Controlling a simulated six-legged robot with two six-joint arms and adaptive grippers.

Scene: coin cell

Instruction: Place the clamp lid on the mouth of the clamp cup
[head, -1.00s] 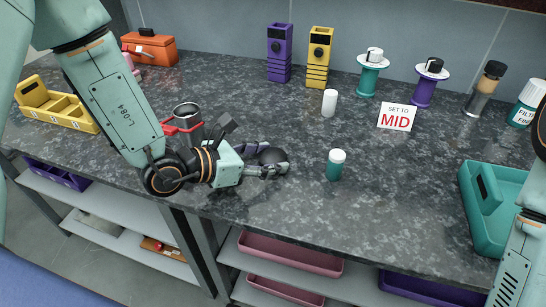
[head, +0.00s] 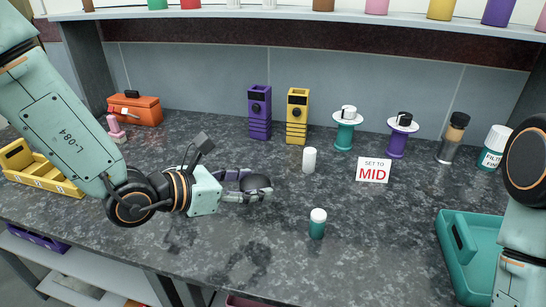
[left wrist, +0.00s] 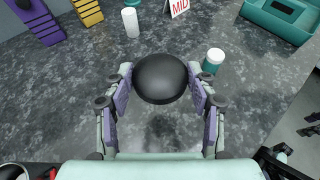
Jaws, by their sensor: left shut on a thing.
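The clamp lid, a black dome (head: 257,182), is held by my left gripper (head: 264,192) above the counter. In the left wrist view the black dome (left wrist: 160,78) sits between the two fingers (left wrist: 160,92), which are shut on it. The clamp cup is hidden behind my left wrist in the head view. In the left wrist view a dark round opening with a pale rim (left wrist: 14,172), probably the cup, is cut off at the bottom left corner, with red beside it. My right arm enters at the right of the head view; its gripper is out of view.
A teal bottle with a white cap (head: 317,225) stands in front, right of the lid. A teal tray (head: 447,262) lies at right, a yellow tray (head: 40,177) at left.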

